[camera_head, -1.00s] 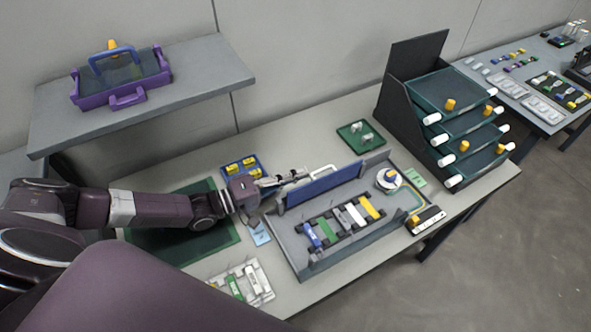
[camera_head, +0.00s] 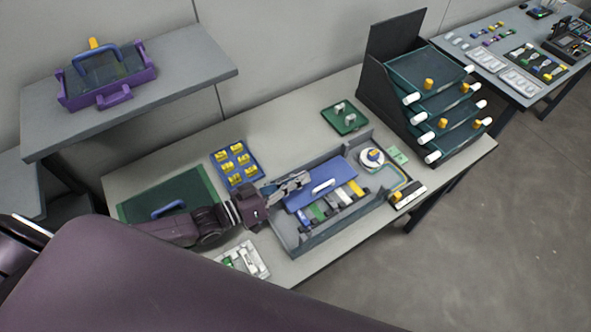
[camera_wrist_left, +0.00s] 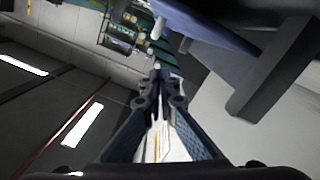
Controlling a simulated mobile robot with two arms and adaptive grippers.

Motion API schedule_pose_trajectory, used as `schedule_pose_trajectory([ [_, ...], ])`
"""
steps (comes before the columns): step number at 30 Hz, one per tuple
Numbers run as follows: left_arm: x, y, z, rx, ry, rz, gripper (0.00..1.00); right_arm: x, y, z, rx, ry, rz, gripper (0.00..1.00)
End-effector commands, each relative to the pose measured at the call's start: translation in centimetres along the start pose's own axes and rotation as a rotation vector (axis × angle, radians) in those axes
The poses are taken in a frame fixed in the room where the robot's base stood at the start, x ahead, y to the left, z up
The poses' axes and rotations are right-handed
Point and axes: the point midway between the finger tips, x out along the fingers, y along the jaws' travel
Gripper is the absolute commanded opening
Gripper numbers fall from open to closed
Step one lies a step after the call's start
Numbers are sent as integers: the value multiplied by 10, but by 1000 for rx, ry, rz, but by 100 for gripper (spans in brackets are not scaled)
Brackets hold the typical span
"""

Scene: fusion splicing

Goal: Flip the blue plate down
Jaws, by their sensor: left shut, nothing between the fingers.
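The blue plate (camera_head: 321,184) has a white handle (camera_head: 323,187) and lies tilted down over the colored blocks in the grey tray (camera_head: 290,240); whether it lies fully flat I cannot tell. My left gripper (camera_head: 300,180) is shut and empty, at the plate's left back edge in the head view. In the left wrist view its fingers (camera_wrist_left: 158,85) are closed together, and the blue plate (camera_wrist_left: 205,25) shows at the upper right. Whether the fingers touch the plate I cannot tell. My right gripper is not in view.
A blue tray of yellow parts (camera_head: 238,163) lies behind the left gripper. A green tray (camera_head: 345,117) and a dark rack of drawers (camera_head: 390,80) stand at the back right. A white spool (camera_head: 371,158) sits at the grey tray's right end. A white holder (camera_head: 262,268) lies in front.

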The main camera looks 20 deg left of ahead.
Motion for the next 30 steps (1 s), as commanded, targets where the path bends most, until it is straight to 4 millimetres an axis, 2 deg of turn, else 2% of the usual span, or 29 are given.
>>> schedule_pose_trajectory([
  [5, 0, 4, 9, 109, 1, -7, 0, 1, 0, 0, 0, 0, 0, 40],
  [15, 1, 8, 17, 103, 0, -6, 0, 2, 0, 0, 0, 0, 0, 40],
  [30, 1, 8, 18, 102, 0, -5, 0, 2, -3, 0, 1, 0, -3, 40],
])
